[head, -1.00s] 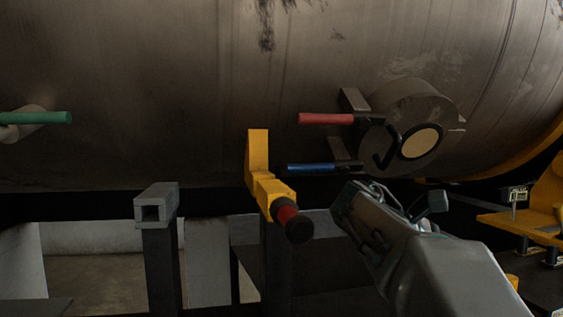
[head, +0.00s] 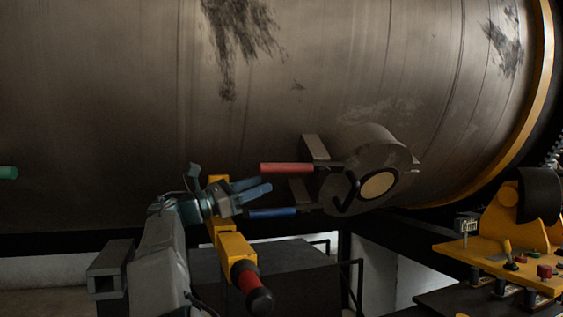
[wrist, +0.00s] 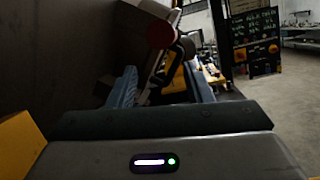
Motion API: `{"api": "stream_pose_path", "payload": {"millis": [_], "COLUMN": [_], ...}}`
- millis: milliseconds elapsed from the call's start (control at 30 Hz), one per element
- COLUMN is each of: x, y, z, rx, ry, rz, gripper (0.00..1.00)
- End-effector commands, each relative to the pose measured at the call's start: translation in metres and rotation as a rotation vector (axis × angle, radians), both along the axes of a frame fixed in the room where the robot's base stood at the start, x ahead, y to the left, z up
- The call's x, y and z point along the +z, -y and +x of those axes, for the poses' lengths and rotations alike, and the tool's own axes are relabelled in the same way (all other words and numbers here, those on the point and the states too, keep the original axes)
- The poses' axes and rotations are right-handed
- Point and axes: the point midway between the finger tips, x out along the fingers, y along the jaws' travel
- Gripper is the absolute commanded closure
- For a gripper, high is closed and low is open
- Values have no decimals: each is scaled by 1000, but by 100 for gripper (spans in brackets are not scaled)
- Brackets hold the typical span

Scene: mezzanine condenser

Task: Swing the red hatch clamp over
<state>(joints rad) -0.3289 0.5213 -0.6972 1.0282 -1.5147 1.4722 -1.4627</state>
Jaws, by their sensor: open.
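The red hatch clamp handle (head: 287,168) sticks out level to the left from the round hatch (head: 364,161) on the big tank. A blue handle (head: 272,213) lies below it, roughly parallel. My gripper (head: 266,188) is open, its blue fingers pointing right toward the hatch, just left of and slightly below the red handle's end. In the wrist view, the red handle's round end (wrist: 160,32) shows ahead, above and between the spread fingers of my gripper (wrist: 158,85). The fingers appear empty; whether they touch the handle cannot be told.
A grey square tube (head: 106,265) is at lower left. A yellow control panel (head: 500,262) stands at right. The tank wall (head: 130,100) fills the back.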

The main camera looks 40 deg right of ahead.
Motion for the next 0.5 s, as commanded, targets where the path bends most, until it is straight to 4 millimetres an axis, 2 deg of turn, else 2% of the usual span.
{"api": "stream_pose_path", "payload": {"millis": [100,233,333,500], "x": [5,11,16,28], "y": [-12,-16,-8,17], "z": [1,0,-4,-12], "rx": [-88,-133,-142,-142], "ry": [-70,-104,-109,-108], "rz": [-59,-85,-89,-87], "gripper": [54,54,54,54]}}
